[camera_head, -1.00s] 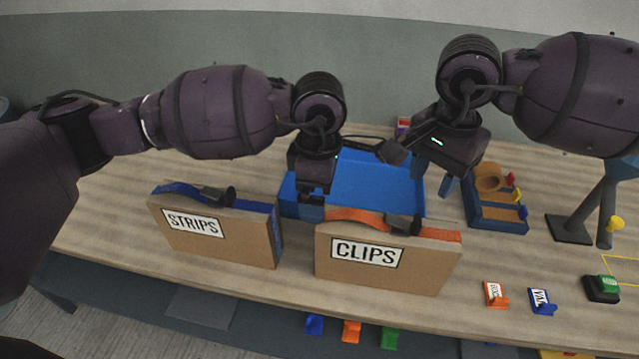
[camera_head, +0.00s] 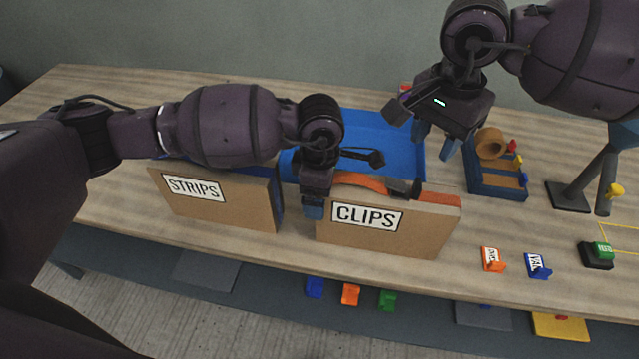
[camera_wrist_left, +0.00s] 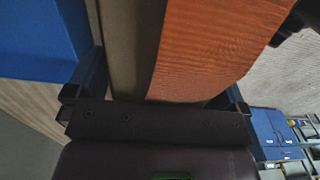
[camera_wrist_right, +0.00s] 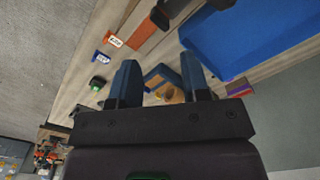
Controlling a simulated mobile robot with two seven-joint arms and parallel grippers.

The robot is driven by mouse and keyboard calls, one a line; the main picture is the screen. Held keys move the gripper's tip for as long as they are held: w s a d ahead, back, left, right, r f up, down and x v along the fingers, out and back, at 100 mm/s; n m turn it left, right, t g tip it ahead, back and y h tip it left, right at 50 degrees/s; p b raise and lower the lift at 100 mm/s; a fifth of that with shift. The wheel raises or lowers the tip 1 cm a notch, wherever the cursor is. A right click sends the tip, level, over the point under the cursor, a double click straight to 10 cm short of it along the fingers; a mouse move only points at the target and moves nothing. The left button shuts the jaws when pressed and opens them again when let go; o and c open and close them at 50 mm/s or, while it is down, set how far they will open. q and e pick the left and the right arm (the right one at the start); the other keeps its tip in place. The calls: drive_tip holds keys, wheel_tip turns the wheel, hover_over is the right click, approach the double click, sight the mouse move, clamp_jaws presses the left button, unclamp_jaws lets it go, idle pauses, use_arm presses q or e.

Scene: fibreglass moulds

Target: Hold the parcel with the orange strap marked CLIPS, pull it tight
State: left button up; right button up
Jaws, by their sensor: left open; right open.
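The cardboard parcel marked CLIPS (camera_head: 410,235) stands upright on the table. Its orange strap (camera_head: 352,181) runs over the top, with a dark buckle (camera_head: 404,187) toward the right and an orange stretch beyond it. My left gripper (camera_head: 313,207) is open at the parcel's left end. In the left wrist view its fingers (camera_wrist_left: 158,95) lie on either side of the parcel's edge and orange strap (camera_wrist_left: 215,45); contact cannot be told. My right gripper (camera_head: 434,143) is open and empty, above and behind the parcel's right part. It also shows in the right wrist view (camera_wrist_right: 160,80).
A second parcel marked STRIPS (camera_head: 230,208) stands to the left. A blue tray (camera_head: 375,135) lies behind CLIPS. A blue organiser (camera_head: 498,189), a dark stand (camera_head: 570,195), small orange (camera_head: 492,260) and blue (camera_head: 538,266) tags and a green button (camera_head: 600,251) are to the right.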

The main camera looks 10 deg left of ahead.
sight(420, 183)
use_arm(q)
drive_tip(key=c, duration=1.2)
drive_tip(key=shift+c, duration=0.4)
use_arm(e)
drive_tip(key=o, duration=0.3)
drive_tip(key=shift+f, duration=0.2)
drive_tip(key=d+f+m+y, duration=0.1)
drive_tip(key=d+m+y, duration=0.2)
drive_tip(key=d+m, duration=0.25)
drive_tip(key=a+f+m, duration=0.1)
drive_tip(key=f, duration=0.1)
drive_tip(key=a+f+m+y, duration=0.1)
drive_tip(key=a+f+m, duration=0.1)
drive_tip(key=f, duration=0.1)
drive_tip(key=a+f+m, duration=0.2)
drive_tip(key=f, duration=0.1)
drive_tip(key=shift+a+f, duration=0.1)
drive_tip(key=shift+f, duration=0.15)
